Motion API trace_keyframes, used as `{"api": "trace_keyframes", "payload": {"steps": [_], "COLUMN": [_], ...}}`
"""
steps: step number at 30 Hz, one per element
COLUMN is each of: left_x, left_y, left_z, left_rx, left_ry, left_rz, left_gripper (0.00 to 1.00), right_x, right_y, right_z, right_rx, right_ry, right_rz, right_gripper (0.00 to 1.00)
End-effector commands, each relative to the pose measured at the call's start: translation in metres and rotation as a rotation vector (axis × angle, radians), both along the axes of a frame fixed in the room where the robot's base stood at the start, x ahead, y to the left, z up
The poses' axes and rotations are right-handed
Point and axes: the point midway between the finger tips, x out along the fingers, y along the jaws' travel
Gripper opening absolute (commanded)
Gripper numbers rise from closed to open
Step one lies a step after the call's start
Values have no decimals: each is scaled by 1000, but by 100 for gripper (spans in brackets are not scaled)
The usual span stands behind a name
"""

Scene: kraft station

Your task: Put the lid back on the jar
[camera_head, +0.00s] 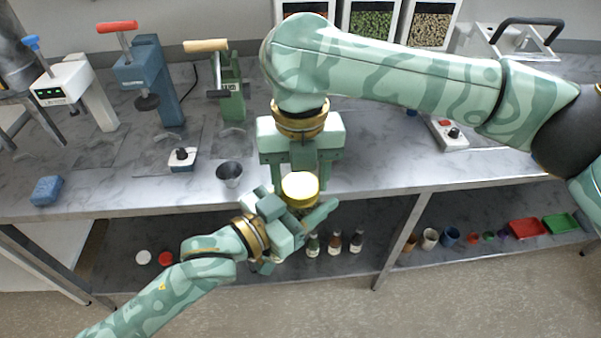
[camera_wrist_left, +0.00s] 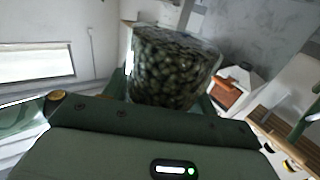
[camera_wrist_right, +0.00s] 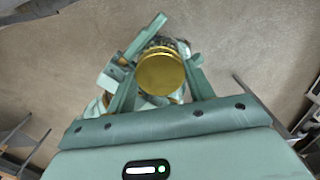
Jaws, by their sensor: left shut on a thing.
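The jar (camera_wrist_left: 172,70), clear and full of dark green beans, is between the fingers of my left gripper (camera_head: 290,220), which is shut on it below the bench's front edge. In the head view the jar body is mostly hidden by that gripper. The round gold lid (camera_head: 300,190) is at the jar's mouth; it also shows in the right wrist view (camera_wrist_right: 161,72). I cannot tell whether it is fully seated. My right gripper (camera_head: 300,180) points down from above, its fingers apart on either side of the lid, looking open.
The bench (camera_head: 375,185) has a small dark cup (camera_head: 229,173) and a blue block (camera_head: 47,190) near its front edge. Presses stand at the back left. Several bottles, cups and trays (camera_head: 527,228) are on the lower shelf. The floor in front is clear.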

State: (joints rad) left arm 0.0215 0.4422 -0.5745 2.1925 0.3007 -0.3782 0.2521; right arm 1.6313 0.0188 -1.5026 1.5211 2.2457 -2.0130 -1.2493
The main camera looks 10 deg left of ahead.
Motion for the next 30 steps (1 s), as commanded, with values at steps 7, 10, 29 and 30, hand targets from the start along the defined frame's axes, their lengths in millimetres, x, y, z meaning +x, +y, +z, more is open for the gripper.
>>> {"api": "trace_keyframes", "payload": {"steps": [7, 10, 29, 30], "left_x": [0, 0, 0, 0], "left_y": [0, 0, 0, 0], "left_z": [0, 0, 0, 0], "left_rx": [-1, -1, -1, -1], "left_ry": [-1, -1, -1, -1], "left_rz": [1, 1, 0, 0], "left_gripper": [0, 0, 0, 0], "right_x": [1, 1, 0, 0], "right_y": [-1, -1, -1, -1], "right_z": [1, 1, -1, -1], "right_rx": [-1, -2, 0, 0], "right_ry": [-3, -8, -6, -6], "right_rz": [-74, -306, -1825, -1825], "right_gripper": [25, 25, 25, 61]}}
